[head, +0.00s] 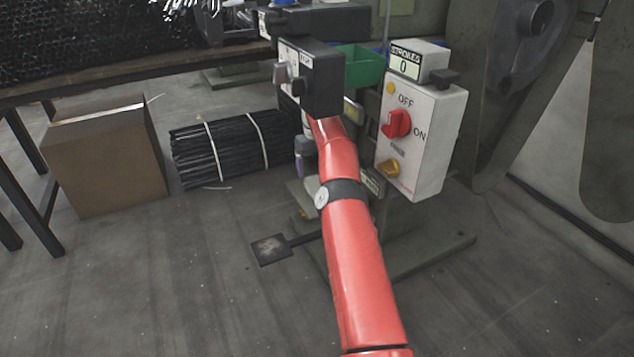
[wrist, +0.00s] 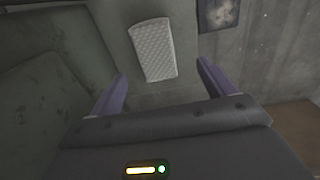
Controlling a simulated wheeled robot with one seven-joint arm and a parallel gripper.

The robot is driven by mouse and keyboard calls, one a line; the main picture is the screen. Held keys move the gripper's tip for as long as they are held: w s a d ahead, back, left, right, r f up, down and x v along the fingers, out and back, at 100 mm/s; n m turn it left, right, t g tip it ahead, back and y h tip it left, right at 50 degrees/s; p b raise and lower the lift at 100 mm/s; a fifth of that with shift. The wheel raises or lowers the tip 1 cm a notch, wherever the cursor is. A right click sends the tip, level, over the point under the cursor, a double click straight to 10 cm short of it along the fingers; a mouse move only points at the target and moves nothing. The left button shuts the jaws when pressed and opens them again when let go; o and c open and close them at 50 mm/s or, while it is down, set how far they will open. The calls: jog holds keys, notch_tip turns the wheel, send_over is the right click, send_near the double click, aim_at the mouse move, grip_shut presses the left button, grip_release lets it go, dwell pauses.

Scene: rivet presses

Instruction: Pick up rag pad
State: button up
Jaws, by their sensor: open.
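The rag pad (wrist: 152,50) is a pale grey-white, quilted rectangle. In the wrist view it lies flat on a grey surface at the top middle. My gripper (wrist: 161,71) is open, with its two purple fingers spread to the left and right of the pad's near end. Nothing is between the fingers in contact with them, and the pad looks some way beyond the tips.
A white control box (head: 420,135) with a red switch stands right of my arm. A foot pedal (head: 271,249) lies on the floor. A cardboard box (head: 105,160) and a bundle of black rods (head: 225,148) are at left. A green bin (head: 358,68) is behind. The front floor is clear.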

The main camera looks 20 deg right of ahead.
notch_tip(320, 180, down, 3)
jog(key=shift+s+r+b, duration=0.1)
jog(key=shift+b, duration=0.95)
jog(key=shift+d+f+b, duration=0.2)
jog(key=shift+f+b, duration=0.45)
jog(key=shift+f, duration=0.55)
jog(key=shift+d+f+b, duration=0.15)
jog(key=shift+f+b, duration=0.45)
jog(key=shift+f, duration=0.55)
jog(key=c, duration=1.1)
notch_tip(320, 180, up, 10)
jog(key=p, duration=0.9)
